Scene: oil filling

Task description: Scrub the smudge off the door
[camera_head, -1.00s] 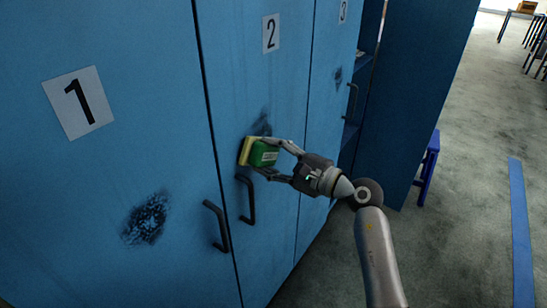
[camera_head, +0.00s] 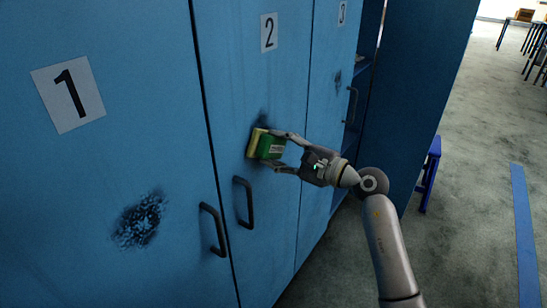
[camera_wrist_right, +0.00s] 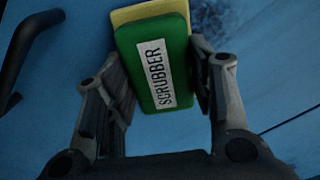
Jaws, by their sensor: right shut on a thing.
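My right gripper (camera_head: 279,152) is shut on a green scrubber (camera_head: 271,147) with a yellow pad. The pad faces door 2 (camera_head: 262,75) and appears to be against it, just above the handle. A dark smudge (camera_head: 263,118) shows on door 2 right above the scrubber; its lower part may be hidden. In the right wrist view the scrubber (camera_wrist_right: 158,62), labelled "SCRUBBER", sits between both fingers, with the smudge (camera_wrist_right: 208,22) beyond its upper right. Another dark smudge (camera_head: 140,221) is on door 1, and a fainter one (camera_head: 338,80) on door 3. My left gripper is not in view.
Black handles stick out on door 1 (camera_head: 214,230), door 2 (camera_head: 243,202) and door 3 (camera_head: 352,105). An open shelf section (camera_head: 362,75) lies beyond door 3. A blue stool (camera_head: 429,175) stands by the cabinet's end. The floor at right is mostly clear.

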